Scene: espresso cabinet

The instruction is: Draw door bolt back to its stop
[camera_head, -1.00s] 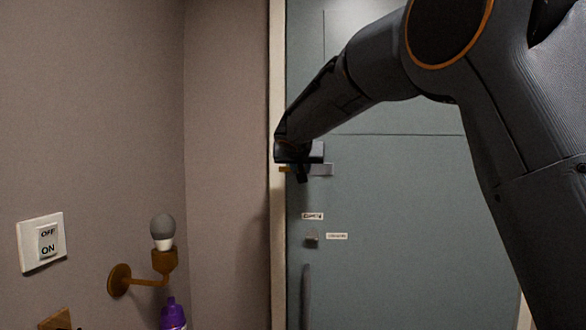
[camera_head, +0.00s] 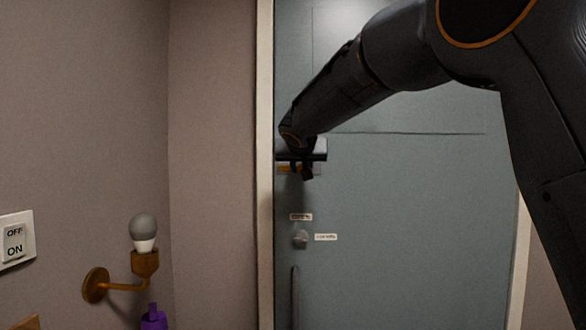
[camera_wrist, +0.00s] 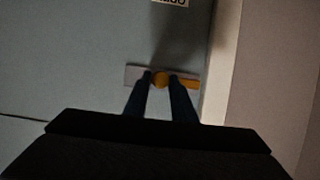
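The door bolt shows in the wrist view as a brass bar (camera_wrist: 191,84) with a round brass knob (camera_wrist: 160,79) on a grey plate (camera_wrist: 133,75). My gripper (camera_wrist: 160,76) has one finger on each side of the knob, close against it, and looks shut on it. In the head view, my gripper (camera_head: 306,172) is at the bolt and hides the knob. The brass bar (camera_head: 288,169) shows to its left, its end just inside the door edge, apart from the frame. The grey-green door (camera_head: 410,210) looks closed.
The pale door frame (camera_head: 265,200) runs beside the bolt. Below it are a small round lock (camera_head: 301,239), two labels and a vertical handle (camera_head: 295,295). A wall lamp (camera_head: 144,230) and switch (camera_head: 15,242) are at the left. The door face right of the bolt is clear.

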